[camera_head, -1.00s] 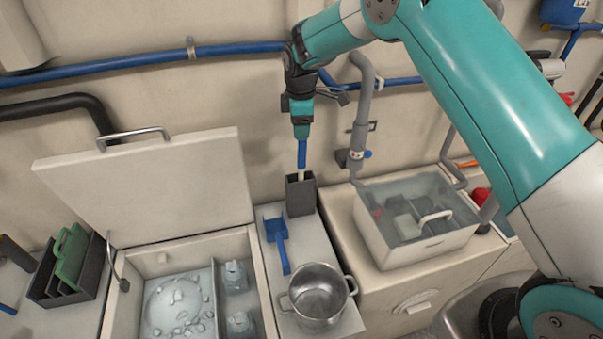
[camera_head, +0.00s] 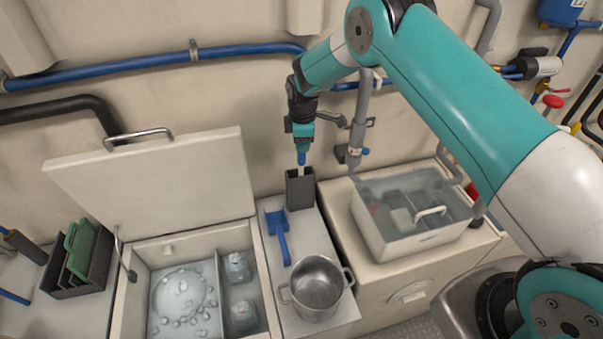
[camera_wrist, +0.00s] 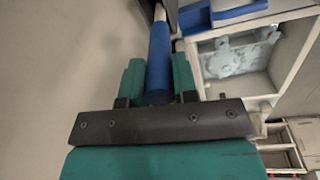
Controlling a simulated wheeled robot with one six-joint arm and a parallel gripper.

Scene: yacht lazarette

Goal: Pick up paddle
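The paddle (camera_head: 301,159) stands upright in a dark grey holder box (camera_head: 300,188), with its blue handle and a short pale piece of shaft showing above the rim. Its lower part is hidden inside the box. My gripper (camera_head: 302,144) points down over the handle from above. In the wrist view the blue handle (camera_wrist: 159,60) lies between the two teal fingers of my gripper (camera_wrist: 158,80), very close to both. I cannot tell whether the fingers press on it.
A blue scoop (camera_head: 278,235) and a steel pot (camera_head: 318,288) sit on the ledge in front of the box. An open-lidded icebox (camera_head: 255,300) is to the left, and a clear-topped white bin (camera_head: 395,253) to the right. Pipes run along the wall behind.

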